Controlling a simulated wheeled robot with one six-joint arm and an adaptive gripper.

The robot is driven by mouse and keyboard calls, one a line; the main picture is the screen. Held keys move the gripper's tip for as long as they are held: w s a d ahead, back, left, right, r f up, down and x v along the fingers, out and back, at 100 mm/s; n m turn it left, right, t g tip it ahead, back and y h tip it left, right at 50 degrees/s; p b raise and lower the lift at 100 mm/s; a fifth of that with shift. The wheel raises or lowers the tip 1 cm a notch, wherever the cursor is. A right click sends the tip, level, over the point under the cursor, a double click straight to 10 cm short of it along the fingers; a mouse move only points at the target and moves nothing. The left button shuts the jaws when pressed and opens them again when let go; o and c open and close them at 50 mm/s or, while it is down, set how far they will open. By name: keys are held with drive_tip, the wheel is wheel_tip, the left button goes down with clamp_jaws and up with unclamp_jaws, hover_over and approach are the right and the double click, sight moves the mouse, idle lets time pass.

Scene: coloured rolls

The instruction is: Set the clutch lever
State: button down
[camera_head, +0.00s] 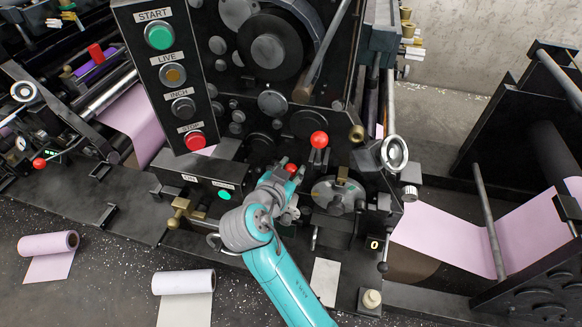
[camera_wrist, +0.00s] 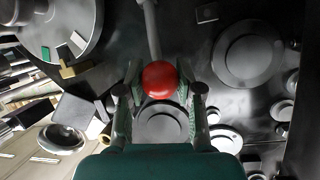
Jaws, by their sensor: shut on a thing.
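My teal arm reaches up from the bottom of the head view, and my gripper (camera_head: 283,177) is at a small red knob (camera_head: 291,168) on the black machine. In the wrist view the red ball knob (camera_wrist: 160,80) sits between the two fingertips, and my gripper (camera_wrist: 161,92) is shut on it. A grey lever rod (camera_wrist: 151,30) runs up from the ball in that view. The lever's base is hidden in the head view. No label naming the clutch lever is readable.
Another red ball knob (camera_head: 319,139) stands on a stem just right of my gripper. A button panel (camera_head: 167,75) hangs above left. A round metal disc (camera_head: 338,197) and handwheel (camera_head: 394,152) are to the right. Pink web (camera_head: 445,237) runs farther right. Loose rolls (camera_head: 183,282) lie on the floor.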

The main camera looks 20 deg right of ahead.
drive_tip(key=s+a+f+t+h, duration=0.3)
drive_tip(key=s+f+t, duration=0.1)
drive_tip(key=f, duration=0.2)
drive_tip(key=shift+s+m+t+h, duration=0.2)
drive_tip(key=shift+m+t+h, duration=0.1)
idle(0.5)
idle(0.5)
drive_tip(key=c, duration=0.7)
unclamp_jaws()
drive_tip(key=shift+c, duration=0.2)
drive_tip(key=shift+a, duration=0.15)
drive_tip(key=v, duration=1.2)
